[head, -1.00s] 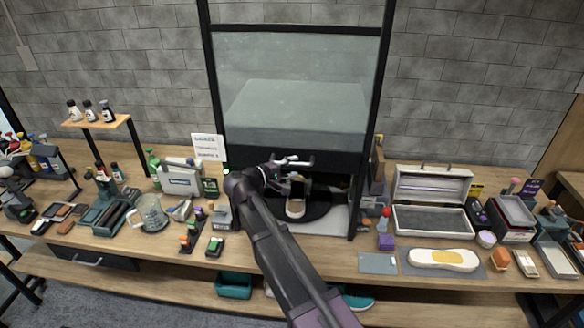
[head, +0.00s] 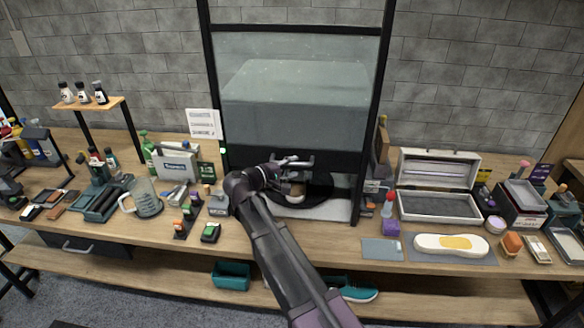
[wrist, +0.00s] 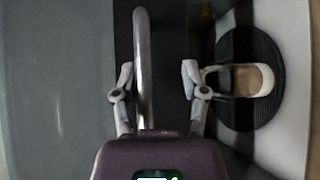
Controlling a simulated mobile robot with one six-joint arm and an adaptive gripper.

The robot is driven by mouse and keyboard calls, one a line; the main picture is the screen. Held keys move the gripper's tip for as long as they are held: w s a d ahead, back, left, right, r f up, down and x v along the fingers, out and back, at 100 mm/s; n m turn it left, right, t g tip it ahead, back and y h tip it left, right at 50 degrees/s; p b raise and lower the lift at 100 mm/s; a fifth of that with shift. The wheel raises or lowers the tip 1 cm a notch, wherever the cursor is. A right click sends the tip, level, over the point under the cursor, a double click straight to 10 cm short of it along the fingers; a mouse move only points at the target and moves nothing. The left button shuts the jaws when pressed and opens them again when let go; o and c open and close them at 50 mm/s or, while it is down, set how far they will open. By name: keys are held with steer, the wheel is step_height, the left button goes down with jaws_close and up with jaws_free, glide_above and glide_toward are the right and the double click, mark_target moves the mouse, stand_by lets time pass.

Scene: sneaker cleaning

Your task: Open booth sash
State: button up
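The booth sash (head: 262,80) is a framed pane with a dark lower bar, in the middle of the head view. My gripper (head: 297,162) is at this lower bar. In the wrist view, the grey sash handle (wrist: 143,70) runs between the two fingers of my gripper (wrist: 158,82). The fingers are apart: the left one is close to the handle, and a clear gap separates the right one from it. I cannot tell whether the left finger touches. The sash covers most of the booth front, with a low opening below it.
A pale shoe (wrist: 252,82) is on a round black turntable (wrist: 232,112) inside the booth, below the sash. Bottles, a glass jug (head: 146,198) and brushes crowd the table to the left. An open case (head: 438,205) and an insole (head: 450,244) are on the right.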

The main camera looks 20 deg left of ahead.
steer(key=shift+f+b, duration=6.9)
steer(key=shift+f, duration=0.35)
steer(key=p+v, duration=0.2)
steer(key=v, duration=1.1)
steer(key=shift+s+r, duration=0.2)
steer(key=shift+r, duration=0.05)
steer(key=shift+a, duration=0.1)
